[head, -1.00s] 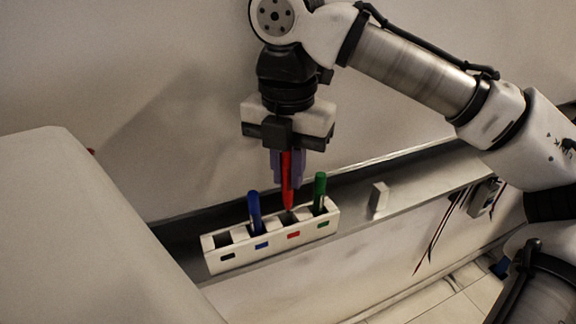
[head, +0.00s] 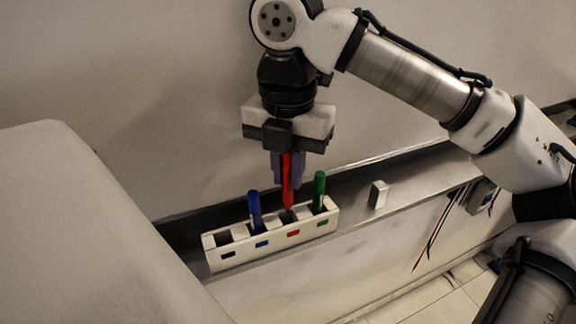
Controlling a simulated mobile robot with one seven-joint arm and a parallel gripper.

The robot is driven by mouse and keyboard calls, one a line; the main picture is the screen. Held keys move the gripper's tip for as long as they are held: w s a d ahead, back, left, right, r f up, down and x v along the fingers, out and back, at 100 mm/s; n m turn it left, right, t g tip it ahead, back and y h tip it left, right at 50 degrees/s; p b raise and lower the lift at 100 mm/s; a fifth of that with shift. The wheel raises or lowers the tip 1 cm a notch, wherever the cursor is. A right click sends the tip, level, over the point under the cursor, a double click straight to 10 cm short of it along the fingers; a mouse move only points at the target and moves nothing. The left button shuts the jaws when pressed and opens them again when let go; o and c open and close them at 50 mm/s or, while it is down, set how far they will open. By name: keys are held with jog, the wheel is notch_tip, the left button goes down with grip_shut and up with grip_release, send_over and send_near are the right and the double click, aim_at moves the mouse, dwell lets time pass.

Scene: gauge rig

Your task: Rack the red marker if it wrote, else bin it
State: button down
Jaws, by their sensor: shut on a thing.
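My gripper (head: 287,180) is shut on the red marker (head: 287,190) and holds it upright. The marker's lower tip is at the slot with the red label in the white rack (head: 225,256). I cannot tell how far, if at all, the tip is inside the slot. A blue marker (head: 254,212) stands in the slot with the blue label. A green marker (head: 320,192) stands in the slot with the green label. The slot with the black label is empty. No bin and no written mark can be made out.
The rack stands on a narrow grey ledge (head: 345,202) along the wall. A small white block (head: 378,194) stands on the ledge to the right of the rack. A large pale surface (head: 75,230) fills the left foreground. Dark and red thin strands hang below the ledge at right.

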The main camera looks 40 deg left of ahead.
aim_at(288, 201)
jog(key=shift+f+b, duration=0.75)
jog(key=shift+f, duration=1.4)
jog(key=c, duration=0.7)
grip_release()
jog(key=shift+c, duration=0.2)
jog(key=shift+r+p, duration=1.1)
jog(key=shift+r, duration=3.95)
